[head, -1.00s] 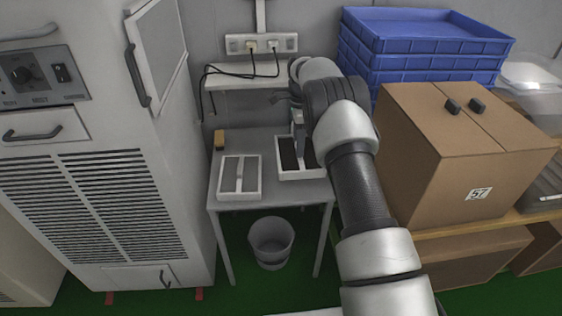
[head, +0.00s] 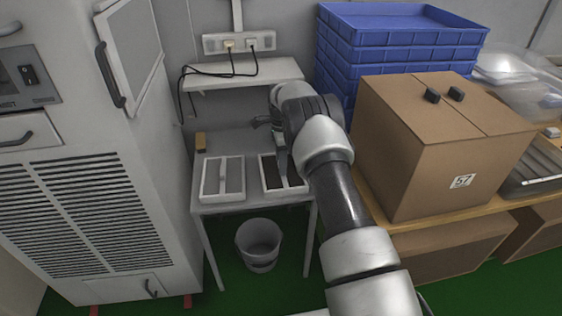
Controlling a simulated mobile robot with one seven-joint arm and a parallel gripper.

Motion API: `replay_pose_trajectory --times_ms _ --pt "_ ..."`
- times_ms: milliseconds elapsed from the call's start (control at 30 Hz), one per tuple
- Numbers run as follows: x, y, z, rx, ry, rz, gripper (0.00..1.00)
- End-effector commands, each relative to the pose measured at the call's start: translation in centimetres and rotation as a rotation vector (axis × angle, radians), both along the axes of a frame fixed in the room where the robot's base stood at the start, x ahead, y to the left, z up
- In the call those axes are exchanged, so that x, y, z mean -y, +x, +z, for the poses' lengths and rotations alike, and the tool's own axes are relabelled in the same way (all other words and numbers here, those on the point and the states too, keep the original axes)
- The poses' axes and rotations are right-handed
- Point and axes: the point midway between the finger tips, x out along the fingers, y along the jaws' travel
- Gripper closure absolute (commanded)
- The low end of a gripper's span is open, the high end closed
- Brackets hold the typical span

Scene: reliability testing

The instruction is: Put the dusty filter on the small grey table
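The dusty filter (head: 270,178), a white frame with dark panels and a middle bar, is at the right side of the small grey table's top (head: 235,204). It looks flat on the table, though a small gap beneath it could not be seen. My gripper (head: 284,174) points down at its middle bar from above. The fingertips are small and partly merge with the white bar, so whether they grip it is unclear. A similar filter with lighter grey panels (head: 210,180) lies to its left, a narrow gap apart.
A shelf (head: 230,76) with cables is above. A cabinet (head: 95,150) stands left, a cardboard box (head: 410,160) and blue crates (head: 400,30) right. A bin (head: 260,243) is under the table.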

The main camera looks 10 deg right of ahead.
Motion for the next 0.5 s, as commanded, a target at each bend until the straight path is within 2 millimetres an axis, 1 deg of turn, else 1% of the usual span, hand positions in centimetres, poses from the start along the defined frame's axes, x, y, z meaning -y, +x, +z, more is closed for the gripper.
replay_pose_trajectory --times_ms 33,100,367,500 --pt "-0.02 0.01 -0.01 0.000 0.000 0.000 0.47" --pt "-0.02 0.00 -0.01 0.000 0.000 0.000 0.35" --pt "-0.02 0.00 0.02 0.000 0.000 0.000 0.35" --pt "-0.02 0.04 0.84 0.001 0.000 0.000 0.35"
